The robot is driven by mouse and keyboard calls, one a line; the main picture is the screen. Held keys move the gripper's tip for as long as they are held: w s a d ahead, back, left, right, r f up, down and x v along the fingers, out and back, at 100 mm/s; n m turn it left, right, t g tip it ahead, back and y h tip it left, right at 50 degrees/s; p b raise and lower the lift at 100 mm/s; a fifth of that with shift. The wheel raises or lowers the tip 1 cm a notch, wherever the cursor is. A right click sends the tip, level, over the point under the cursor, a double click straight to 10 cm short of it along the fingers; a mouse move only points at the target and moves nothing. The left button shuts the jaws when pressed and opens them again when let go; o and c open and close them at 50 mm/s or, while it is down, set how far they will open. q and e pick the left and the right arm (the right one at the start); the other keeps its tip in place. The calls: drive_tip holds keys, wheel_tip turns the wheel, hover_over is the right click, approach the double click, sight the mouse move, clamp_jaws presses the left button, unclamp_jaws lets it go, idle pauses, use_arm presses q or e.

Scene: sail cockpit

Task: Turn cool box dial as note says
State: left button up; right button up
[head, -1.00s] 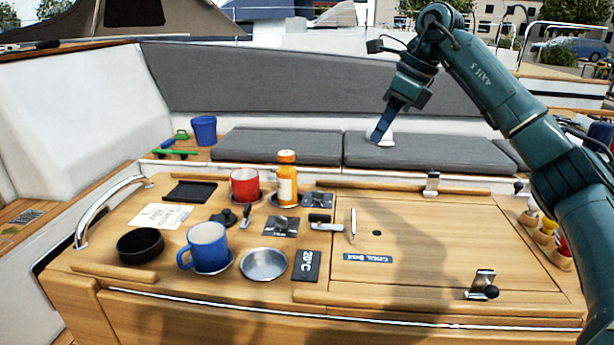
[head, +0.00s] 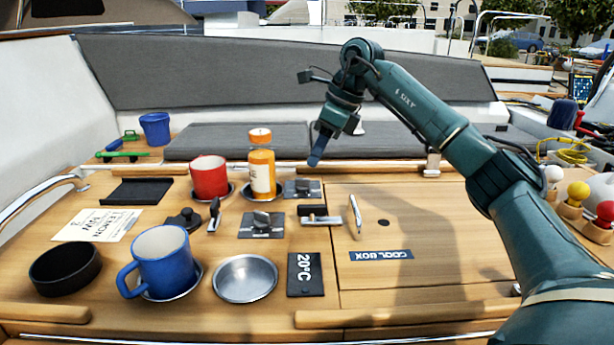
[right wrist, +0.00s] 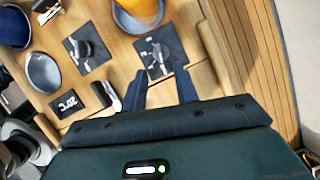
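A cream note (head: 98,225) with dark handwriting, too small to read surely, lies at the left of the wooden counter. Two dark square plates carry knobs: the nearer dial (head: 262,225) and the farther dial (head: 303,189), which shows pale marks in the right wrist view (right wrist: 158,50). A black plate (head: 305,275) reads 20°C. The cool box lid (head: 440,235) is closed, with a COOL BOX label (head: 381,255). My right gripper (head: 316,160) is above the counter's back edge, fingers down. In the wrist view its fingers (right wrist: 160,80) are apart and empty, near the farther dial. My left gripper is out of view.
An orange bottle (head: 262,175) and red mug (head: 209,177) stand close left of the farther dial. A blue mug (head: 165,262), metal dish (head: 245,279) and black bowl (head: 65,268) are nearer. A latch lever (head: 355,217) rises by the lid.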

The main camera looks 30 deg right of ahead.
sight(305, 179)
drive_tip(key=x, duration=0.6)
drive_tip(key=shift+c, duration=0.2)
clamp_jaws()
